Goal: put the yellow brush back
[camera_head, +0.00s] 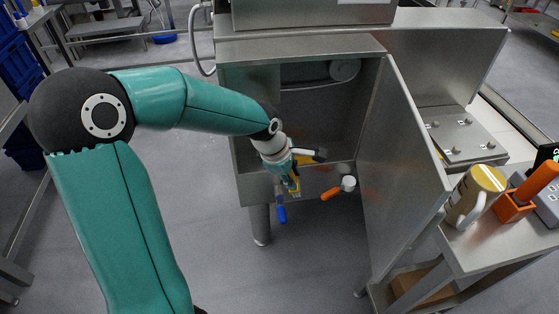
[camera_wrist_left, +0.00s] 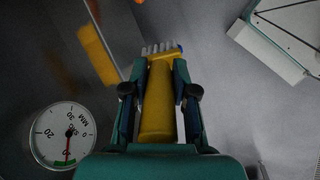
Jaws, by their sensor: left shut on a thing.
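The yellow brush (camera_wrist_left: 157,105) is between the fingers of my left gripper (camera_wrist_left: 160,95), which is shut on it. Its handle points toward the wrist camera, and pale bristles show at the far end. In the head view my left gripper (camera_head: 291,168) is at the open front of the steel cabinet (camera_head: 255,150), and a small yellow part of the brush (camera_head: 293,186) shows below it. A blue-handled tool (camera_head: 281,213) and an orange-handled tool (camera_head: 331,193) with a round white end show near the cabinet's front edge. My right gripper is out of view.
The cabinet door (camera_head: 400,170) stands open to the right. A side table (camera_head: 500,240) bears a jug (camera_head: 475,194) and an orange holder (camera_head: 512,206). The wrist view shows a round dial (camera_wrist_left: 62,136) and a blurred yellow patch beside the brush, perhaps its reflection.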

